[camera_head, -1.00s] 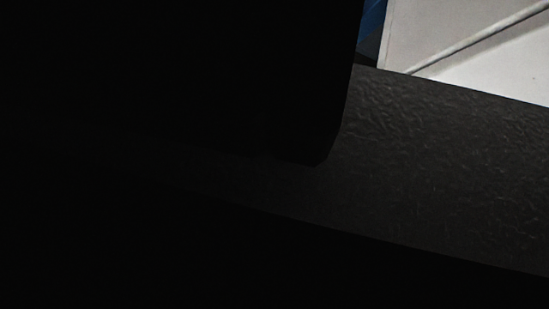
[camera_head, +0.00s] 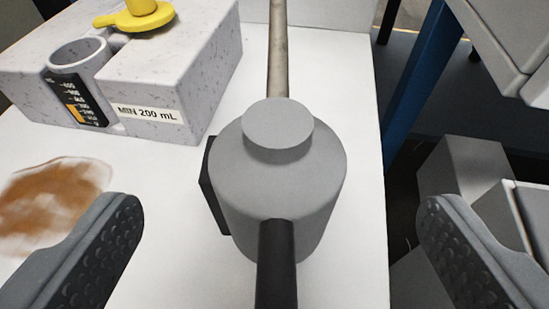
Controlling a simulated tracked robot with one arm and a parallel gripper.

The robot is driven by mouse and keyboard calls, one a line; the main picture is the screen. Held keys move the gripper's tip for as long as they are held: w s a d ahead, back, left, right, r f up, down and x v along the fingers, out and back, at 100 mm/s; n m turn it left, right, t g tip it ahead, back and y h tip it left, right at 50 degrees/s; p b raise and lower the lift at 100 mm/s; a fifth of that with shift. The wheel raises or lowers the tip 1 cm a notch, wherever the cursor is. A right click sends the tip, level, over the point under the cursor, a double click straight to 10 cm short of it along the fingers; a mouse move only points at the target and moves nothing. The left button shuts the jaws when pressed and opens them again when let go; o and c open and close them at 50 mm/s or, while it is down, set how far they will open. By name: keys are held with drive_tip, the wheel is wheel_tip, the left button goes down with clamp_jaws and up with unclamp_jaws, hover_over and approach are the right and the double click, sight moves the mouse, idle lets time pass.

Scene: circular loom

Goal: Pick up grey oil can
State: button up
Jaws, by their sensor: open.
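The grey oil can (camera_head: 274,180) stands on a white tabletop (camera_head: 350,230) in the middle of the head camera view. It has a round grey cap, a long spout pointing away from me and a black part on its left side. A dark bar-like part runs from its near side to the bottom edge. My gripper (camera_head: 278,215) is open. Its left finger is at the lower left and its right finger at the lower right, both apart from the can, with the can between them in the picture.
A speckled block (camera_head: 190,75) at the upper left holds a measuring cup (camera_head: 78,75) and a yellow item (camera_head: 138,17). A brown stain (camera_head: 50,200) lies on the white top. Right of the table edge are a blue post (camera_head: 425,75) and grey boxes (camera_head: 465,170).

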sight(278, 161)
drive_tip(key=b+x, duration=0.2)
drive_tip(key=x, duration=0.4)
drive_tip(key=shift+f, duration=0.1)
drive_tip(key=shift+w, duration=0.45)
drive_tip(key=shift+c, duration=0.3)
drive_tip(key=c, duration=1.2)
